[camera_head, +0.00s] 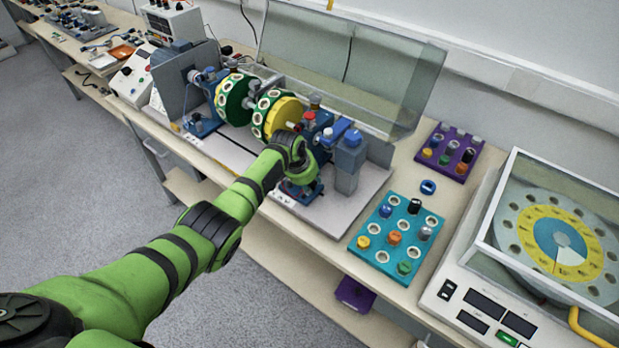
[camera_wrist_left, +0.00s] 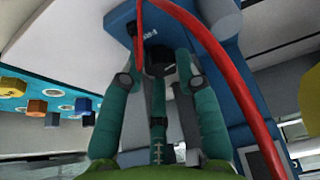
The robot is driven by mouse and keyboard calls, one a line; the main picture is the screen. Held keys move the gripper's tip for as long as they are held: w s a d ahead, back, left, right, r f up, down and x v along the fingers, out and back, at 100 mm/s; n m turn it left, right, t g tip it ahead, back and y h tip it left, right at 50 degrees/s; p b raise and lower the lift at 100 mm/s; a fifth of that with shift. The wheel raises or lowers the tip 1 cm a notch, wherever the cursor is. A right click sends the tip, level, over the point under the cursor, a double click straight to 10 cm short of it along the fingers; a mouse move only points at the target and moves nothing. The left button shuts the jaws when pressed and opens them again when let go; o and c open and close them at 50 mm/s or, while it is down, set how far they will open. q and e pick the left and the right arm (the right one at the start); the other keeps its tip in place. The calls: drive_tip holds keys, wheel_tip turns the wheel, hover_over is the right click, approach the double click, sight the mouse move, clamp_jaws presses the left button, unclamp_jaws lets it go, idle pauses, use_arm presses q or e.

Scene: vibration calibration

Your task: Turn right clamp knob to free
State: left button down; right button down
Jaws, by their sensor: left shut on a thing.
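My left gripper (camera_head: 303,172) reaches in at the right end of the calibration machine, low beside the blue right-hand support (camera_head: 322,122). In the left wrist view my left gripper's teal fingers (camera_wrist_left: 158,70) close around a small black knob (camera_wrist_left: 160,66) under a blue body (camera_wrist_left: 205,45). I take this as the right clamp knob; in the head view it is hidden behind the gripper. The rotor has a green disc (camera_head: 231,100) and a yellow-faced disc (camera_head: 284,117) on one shaft. My right gripper is not in view.
A raised clear cover (camera_head: 345,60) stands behind the machine. A teal tray of coloured weights (camera_head: 372,243) and a purple one (camera_head: 447,153) lie to the right, then a glass-covered dial unit (camera_head: 500,230). A red cable (camera_wrist_left: 225,75) crosses close to the fingers in the wrist view.

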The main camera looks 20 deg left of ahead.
use_arm(q)
drive_tip(key=n, duration=0.1)
drive_tip(key=n+y+p, duration=0.1)
drive_tip(key=shift+d+r+n, duration=0.1)
drive_tip(key=shift+r+n, duration=0.1)
drive_tip(key=shift+n, duration=0.2)
drive_tip(key=n, duration=0.1)
drive_tip(key=n+y, duration=0.1)
drive_tip(key=shift+w+d+f+n, duration=0.1)
drive_tip(key=shift+d+n, duration=0.05)
drive_tip(key=shift+n, duration=0.15)
drive_tip(key=n+y+b, duration=0.1)
drive_tip(key=n, duration=0.2)
drive_tip(key=shift+d+f, duration=0.1)
drive_tip(key=shift+f, duration=0.05)
drive_tip(key=shift+w+n+g+y+b, duration=0.1)
drive_tip(key=shift+n+g+y+b, duration=0.2)
drive_tip(key=shift+n+y+b, duration=0.9)
drive_tip(key=shift+n+h, duration=0.4)
drive_tip(key=shift+h, duration=0.1)
drive_tip(key=c, duration=1.2)
unclamp_jaws()
